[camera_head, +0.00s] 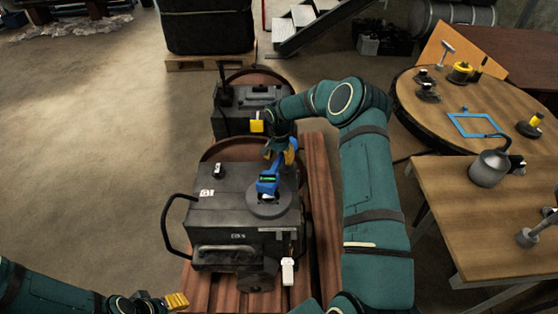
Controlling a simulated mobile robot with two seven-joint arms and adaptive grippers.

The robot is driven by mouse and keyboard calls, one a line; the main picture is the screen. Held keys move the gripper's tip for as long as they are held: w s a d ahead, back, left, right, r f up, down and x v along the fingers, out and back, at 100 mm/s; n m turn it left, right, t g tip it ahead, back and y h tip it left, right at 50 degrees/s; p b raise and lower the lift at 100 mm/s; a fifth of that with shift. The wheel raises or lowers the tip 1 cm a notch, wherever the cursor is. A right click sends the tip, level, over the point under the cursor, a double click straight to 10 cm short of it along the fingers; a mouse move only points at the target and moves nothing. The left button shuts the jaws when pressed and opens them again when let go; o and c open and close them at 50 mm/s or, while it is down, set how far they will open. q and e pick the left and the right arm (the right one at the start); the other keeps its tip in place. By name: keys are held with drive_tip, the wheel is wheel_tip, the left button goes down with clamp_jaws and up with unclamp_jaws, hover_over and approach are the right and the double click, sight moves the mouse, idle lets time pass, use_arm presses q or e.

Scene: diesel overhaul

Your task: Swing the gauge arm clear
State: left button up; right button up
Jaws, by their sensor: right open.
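A blue gauge arm (268,186) with a small green display stands on a round grey disc (270,205) on top of the dark diesel engine block (225,212). My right gripper (284,157) reaches down from the right at the far upper end of the blue arm. One yellow finger pad shows there, and the gripper is open. Whether it touches the arm I cannot tell, as the wrist hides part of it. My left gripper (174,301) is low at the left, apart from the engine. Its yellow pads show, but not their spacing.
A second dark unit (247,108) with a yellow part stands behind the engine, on the same reddish slatted base (323,210). At right are a round table (470,117) with tools and a wooden bench (462,215) with a grey can (489,168). The floor at left is clear.

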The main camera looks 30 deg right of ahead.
drive_tip(key=shift+f, duration=0.4)
drive_tip(key=shift+o, duration=0.2)
clamp_jaws()
drive_tip(key=shift+s+d, duration=0.1)
